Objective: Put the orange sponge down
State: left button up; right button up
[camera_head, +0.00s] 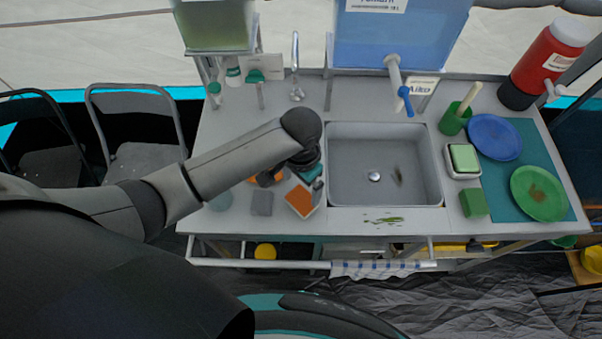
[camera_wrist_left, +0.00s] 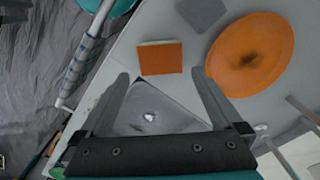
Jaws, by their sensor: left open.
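The orange sponge (camera_head: 299,199), a block with a pale edge, is at the counter's left part, beside the sink's left edge. In the left wrist view the orange sponge (camera_wrist_left: 160,58) shows just beyond the fingertips, with a gap on both sides of it. My left gripper (camera_wrist_left: 160,74) is open, and nothing is clamped between its fingers. In the head view my left gripper (camera_head: 312,173) is above the counter by the sponge, its fingers mostly hidden by the wrist. My right gripper is not in view.
An orange plate (camera_wrist_left: 250,55) with a dark stain lies beside the sponge, mostly hidden by my arm in the head view. A grey block (camera_head: 262,203) lies left of the sponge. The sink (camera_head: 350,185) is to the right. A tap (camera_head: 296,75) stands behind.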

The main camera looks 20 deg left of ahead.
pick_arm(q)
jog(key=shift+r, duration=1.75)
